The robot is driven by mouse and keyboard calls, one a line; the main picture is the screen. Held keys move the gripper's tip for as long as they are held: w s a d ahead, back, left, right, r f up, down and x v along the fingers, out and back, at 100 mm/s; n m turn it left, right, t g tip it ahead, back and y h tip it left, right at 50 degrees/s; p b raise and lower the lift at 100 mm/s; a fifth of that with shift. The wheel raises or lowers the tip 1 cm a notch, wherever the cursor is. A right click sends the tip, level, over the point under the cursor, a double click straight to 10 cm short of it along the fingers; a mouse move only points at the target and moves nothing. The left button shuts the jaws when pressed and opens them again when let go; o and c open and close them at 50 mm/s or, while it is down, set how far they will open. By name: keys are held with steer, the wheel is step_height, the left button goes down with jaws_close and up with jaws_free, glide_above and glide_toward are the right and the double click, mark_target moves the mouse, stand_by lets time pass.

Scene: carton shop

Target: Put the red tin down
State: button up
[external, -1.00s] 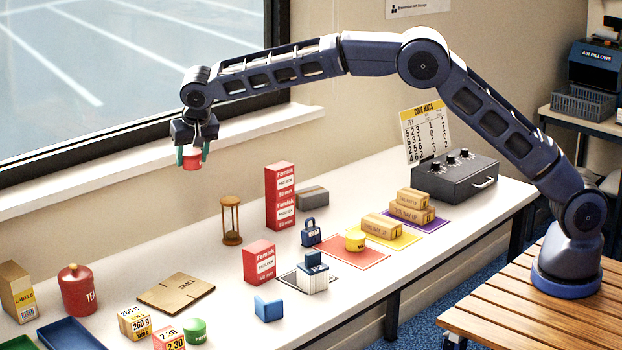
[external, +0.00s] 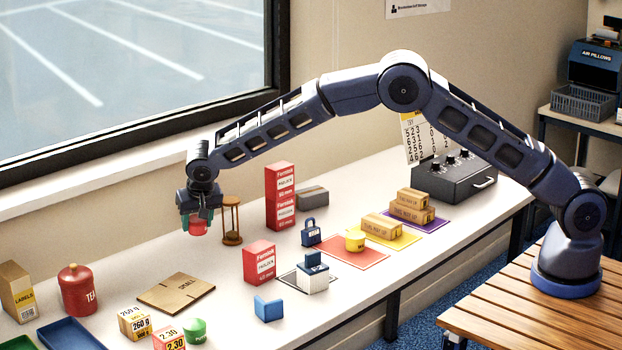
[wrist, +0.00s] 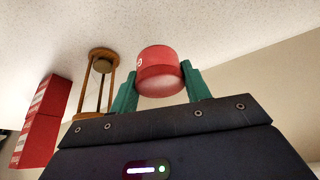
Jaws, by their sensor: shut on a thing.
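The red tin (external: 197,228) is a small round tin held between the green fingers of my gripper (external: 197,222) in the external view. It hangs above the far left part of the white table (external: 235,280), left of the hourglass. In the wrist view the red tin (wrist: 161,70) sits between the two green fingertips of my gripper (wrist: 161,85). My gripper is shut on it. The exact gap between the tin and the tabletop is hard to tell.
The wooden hourglass (external: 232,220) stands close on the right of my gripper. Stacked red boxes (external: 280,195) stand farther right. A flat cardboard piece (external: 176,293) and a red tea canister (external: 77,290) lie toward the front left. Bare tabletop shows between the cardboard and my gripper.

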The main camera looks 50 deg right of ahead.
mark_target(198, 253)
steer(key=shift+f, duration=3.2)
steer(key=shift+f, duration=0.15)
steer(key=o, duration=1)
